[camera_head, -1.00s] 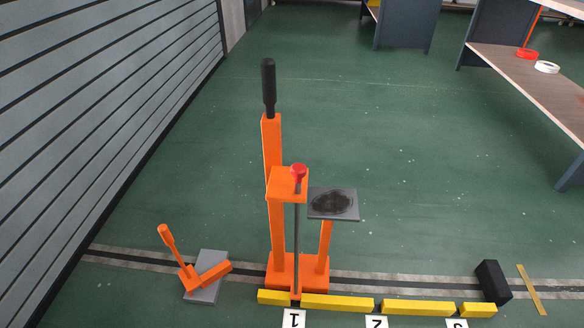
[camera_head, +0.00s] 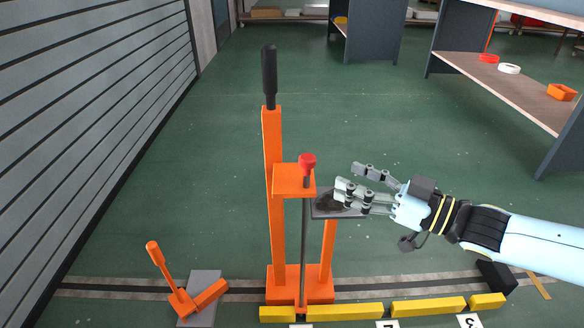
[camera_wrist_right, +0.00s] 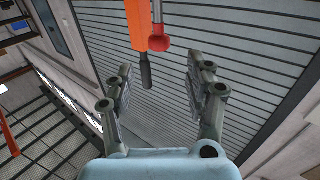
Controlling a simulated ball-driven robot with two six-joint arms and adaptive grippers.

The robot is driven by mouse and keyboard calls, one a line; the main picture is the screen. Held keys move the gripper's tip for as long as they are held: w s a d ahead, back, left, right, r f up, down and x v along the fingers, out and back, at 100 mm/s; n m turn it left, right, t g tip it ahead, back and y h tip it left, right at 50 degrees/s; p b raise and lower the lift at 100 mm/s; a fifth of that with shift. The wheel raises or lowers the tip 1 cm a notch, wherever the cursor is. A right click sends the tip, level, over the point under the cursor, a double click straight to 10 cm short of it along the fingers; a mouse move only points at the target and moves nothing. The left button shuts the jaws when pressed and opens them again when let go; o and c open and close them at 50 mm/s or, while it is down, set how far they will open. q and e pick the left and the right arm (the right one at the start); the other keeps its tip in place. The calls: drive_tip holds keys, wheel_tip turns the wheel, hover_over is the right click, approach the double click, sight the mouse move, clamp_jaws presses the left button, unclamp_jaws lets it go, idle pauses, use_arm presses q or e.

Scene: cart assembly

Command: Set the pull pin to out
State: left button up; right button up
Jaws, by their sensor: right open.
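The pull pin has a red knob (camera_head: 307,161) on top of a thin grey rod (camera_head: 304,240) that runs down through an orange bracket (camera_head: 292,182) on the cart's orange frame. My right gripper (camera_head: 347,178) is open and empty, to the right of the knob, over the grey plate (camera_head: 322,214). Its fingers point left toward the pin without touching it. In the right wrist view the red knob (camera_wrist_right: 160,43) shows ahead, near the top, between the directions of the open fingers (camera_wrist_right: 160,72). My left gripper is not in view.
A tall orange post with a black handle (camera_head: 269,78) stands just left of the pin. A smaller orange lever (camera_head: 161,266) stands at lower left. Yellow floor blocks (camera_head: 345,311) line the front. A black block (camera_head: 496,275) is at right. Shelving (camera_head: 530,95) stands at the back right.

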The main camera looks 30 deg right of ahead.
sight(308, 157)
drive_tip(key=b+x, duration=0.2)
drive_tip(key=x, duration=0.7)
drive_tip(key=shift+w+a+b, duration=0.2)
drive_tip(key=shift+w+b, duration=0.1)
drive_tip(key=shift+w, duration=0.3)
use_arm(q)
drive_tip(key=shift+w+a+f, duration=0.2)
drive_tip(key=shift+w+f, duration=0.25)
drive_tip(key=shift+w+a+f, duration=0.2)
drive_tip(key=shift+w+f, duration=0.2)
use_arm(e)
clamp_jaws()
